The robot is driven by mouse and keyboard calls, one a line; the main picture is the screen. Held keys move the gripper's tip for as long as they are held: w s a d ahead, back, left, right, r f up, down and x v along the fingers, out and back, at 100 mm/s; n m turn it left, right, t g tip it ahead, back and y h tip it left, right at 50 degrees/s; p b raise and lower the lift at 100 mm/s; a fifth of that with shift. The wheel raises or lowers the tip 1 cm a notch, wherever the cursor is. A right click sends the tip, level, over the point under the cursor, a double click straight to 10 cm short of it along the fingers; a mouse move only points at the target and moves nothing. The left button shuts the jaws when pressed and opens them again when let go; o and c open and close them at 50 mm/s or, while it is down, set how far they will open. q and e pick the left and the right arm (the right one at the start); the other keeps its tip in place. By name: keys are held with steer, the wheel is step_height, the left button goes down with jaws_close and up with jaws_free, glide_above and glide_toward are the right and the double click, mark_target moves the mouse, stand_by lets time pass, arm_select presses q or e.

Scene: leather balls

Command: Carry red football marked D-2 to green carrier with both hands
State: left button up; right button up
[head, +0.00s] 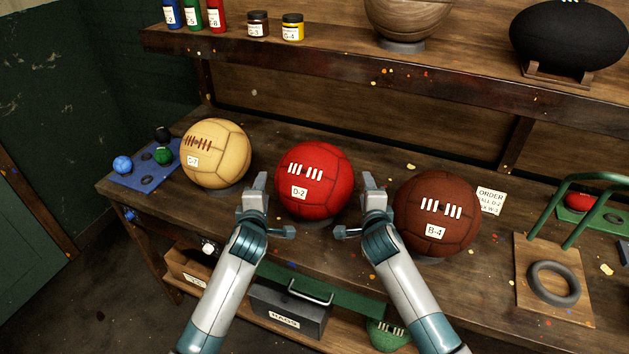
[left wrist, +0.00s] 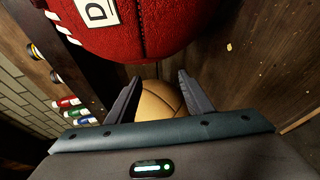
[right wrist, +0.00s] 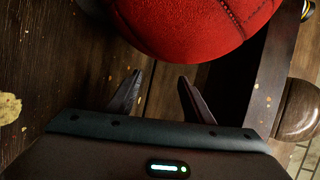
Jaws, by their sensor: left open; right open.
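The red football marked D-2 (head: 315,182) sits on the workbench between a tan ball and a brown ball. It fills the top of the left wrist view (left wrist: 130,25) and of the right wrist view (right wrist: 195,25). My left gripper (head: 259,197) is open at the ball's left side; my right gripper (head: 373,195) is open at its right side. Both jaws look empty; contact with the ball cannot be told.
The tan ball (head: 216,152) is left of my left gripper; the brown ball B-4 (head: 437,213) is close to my right gripper. An order card (head: 490,200) stands behind the brown ball. A shelf (head: 330,75) with jars and balls runs above. Small balls sit on a blue tray (head: 130,177).

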arm_select(q)
steer(key=w, duration=0.1)
steer(key=w+d, duration=0.1)
steer(key=w+f, duration=0.1)
steer(key=shift+w+d, duration=0.25)
steer(key=shift+w, duration=0.1)
arm_select(e)
steer(key=w, duration=0.1)
steer(key=w+a, duration=0.1)
steer(key=w+f, duration=0.1)
steer(key=shift+w+a, duration=0.25)
steer(key=shift+w, duration=0.1)
